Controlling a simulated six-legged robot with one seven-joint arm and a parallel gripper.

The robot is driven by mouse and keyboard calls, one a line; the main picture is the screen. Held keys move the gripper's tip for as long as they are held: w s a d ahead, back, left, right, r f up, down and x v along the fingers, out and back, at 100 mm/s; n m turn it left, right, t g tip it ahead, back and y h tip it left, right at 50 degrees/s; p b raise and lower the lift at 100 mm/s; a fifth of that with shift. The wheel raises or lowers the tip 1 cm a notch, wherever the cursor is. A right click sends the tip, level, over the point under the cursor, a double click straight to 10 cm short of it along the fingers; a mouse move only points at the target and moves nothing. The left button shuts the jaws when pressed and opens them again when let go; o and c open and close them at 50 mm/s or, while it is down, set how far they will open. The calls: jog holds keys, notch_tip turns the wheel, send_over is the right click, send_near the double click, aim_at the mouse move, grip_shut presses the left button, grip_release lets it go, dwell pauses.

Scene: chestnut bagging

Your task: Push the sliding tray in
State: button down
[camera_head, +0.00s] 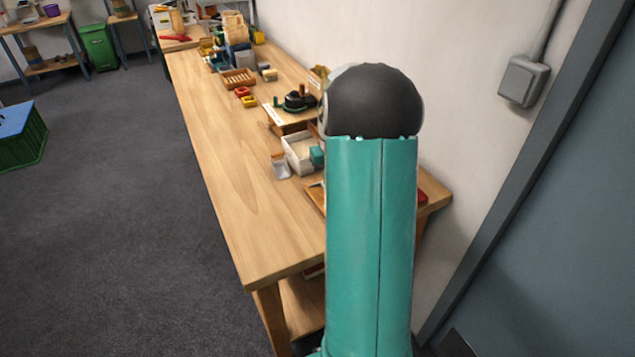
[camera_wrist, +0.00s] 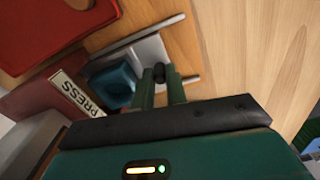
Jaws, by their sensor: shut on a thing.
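In the wrist view, my gripper (camera_wrist: 161,78) is shut on a small dark knob (camera_wrist: 160,70) at the edge of a grey metal tray (camera_wrist: 149,52). In the head view my arm hides most of this spot. A small pale metal piece (camera_head: 281,166) shows beside a white open box (camera_head: 298,153); I cannot tell whether it is the same tray.
The long wooden table (camera_head: 218,150) has a wide bare strip along its left side. A wooden stand with a dark device (camera_head: 298,100) and small red and yellow boxes (camera_head: 246,97) stand farther back. In the wrist view a red board (camera_wrist: 50,30) lies at upper left. A wall bounds the right.

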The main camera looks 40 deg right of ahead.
jog(key=shift+s+d, duration=0.2)
jog(key=shift+d, duration=0.65)
jog(key=c, duration=1.4)
grip_release()
notch_tip(320, 180, up, 14)
